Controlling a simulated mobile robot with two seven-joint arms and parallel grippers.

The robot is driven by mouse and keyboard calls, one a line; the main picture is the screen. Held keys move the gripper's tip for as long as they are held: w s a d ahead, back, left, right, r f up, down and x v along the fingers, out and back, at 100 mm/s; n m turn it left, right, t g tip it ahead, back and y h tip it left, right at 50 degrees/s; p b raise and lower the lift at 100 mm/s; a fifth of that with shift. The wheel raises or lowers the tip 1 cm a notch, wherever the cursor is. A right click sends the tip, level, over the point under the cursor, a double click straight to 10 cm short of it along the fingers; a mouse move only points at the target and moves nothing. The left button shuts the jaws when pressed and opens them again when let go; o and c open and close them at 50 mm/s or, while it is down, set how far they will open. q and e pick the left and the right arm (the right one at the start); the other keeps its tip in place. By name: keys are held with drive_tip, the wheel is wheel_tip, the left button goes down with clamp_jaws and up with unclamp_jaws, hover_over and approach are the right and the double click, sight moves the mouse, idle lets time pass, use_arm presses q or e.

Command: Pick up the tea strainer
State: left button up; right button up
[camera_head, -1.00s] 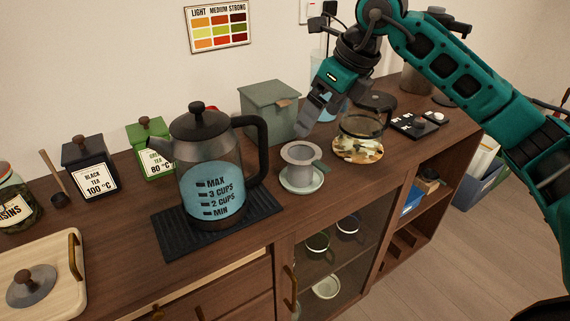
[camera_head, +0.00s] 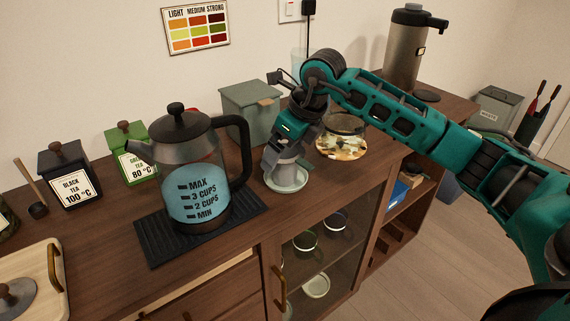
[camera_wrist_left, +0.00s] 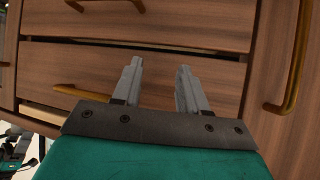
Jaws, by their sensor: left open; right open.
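The grey tea strainer (camera_head: 285,171) stands on a pale green saucer (camera_head: 287,184) on the cabinet top, right of the kettle. My right gripper (camera_head: 279,160) is right at the strainer, over its upper part, and hides most of it, including its handle. The right jaws are open; whether they touch the strainer I cannot tell. My left gripper (camera_wrist_left: 157,85) shows only in the left wrist view, open and empty, facing the wooden drawer fronts.
A glass kettle (camera_head: 204,180) on a black ribbed mat (camera_head: 158,244) stands close on the left. A grey-green canister (camera_head: 250,111) is behind the gripper, and a glass pot on a patterned coaster (camera_head: 341,150) is to its right. Drawer handles (camera_wrist_left: 290,75) stick out near my left gripper.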

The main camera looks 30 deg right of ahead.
drive_tip(key=shift+w+a+f, duration=0.1)
drive_tip(key=shift+w+f, duration=0.1)
drive_tip(key=shift+f, duration=0.3)
drive_tip(key=shift+c, duration=0.5)
drive_tip(key=c, duration=0.6)
drive_tip(key=shift+r, duration=0.1)
